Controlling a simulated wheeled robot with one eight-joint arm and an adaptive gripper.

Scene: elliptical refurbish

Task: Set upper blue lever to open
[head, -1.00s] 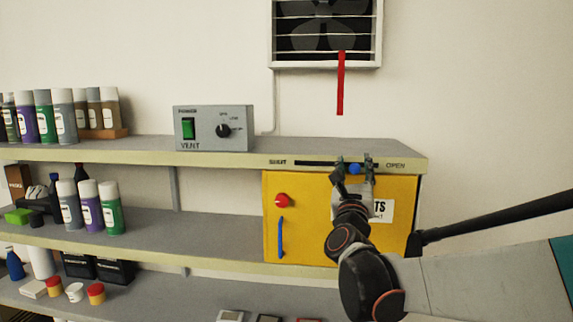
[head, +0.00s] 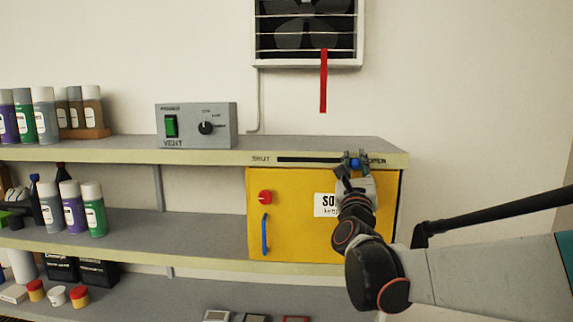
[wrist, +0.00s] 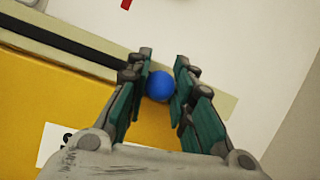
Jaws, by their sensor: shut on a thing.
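The upper blue lever knob (head: 355,163) sits at the right end of the dark slot (head: 308,160) in the upper shelf's front edge, next to the OPEN label (head: 377,161). The SHUT label (head: 261,159) is at the slot's left end. My gripper (head: 354,166) is shut on the knob. In the wrist view the blue knob (wrist: 160,86) lies between the green-padded fingers of my gripper (wrist: 163,75). The lever's stem is hidden.
Below the slot is a yellow cabinet (head: 290,215) with a red knob (head: 265,197) and a blue handle (head: 265,233). A grey vent box (head: 196,125) stands on the upper shelf. A fan (head: 305,25) with a red strip (head: 323,80) hangs above. Spray cans stand left.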

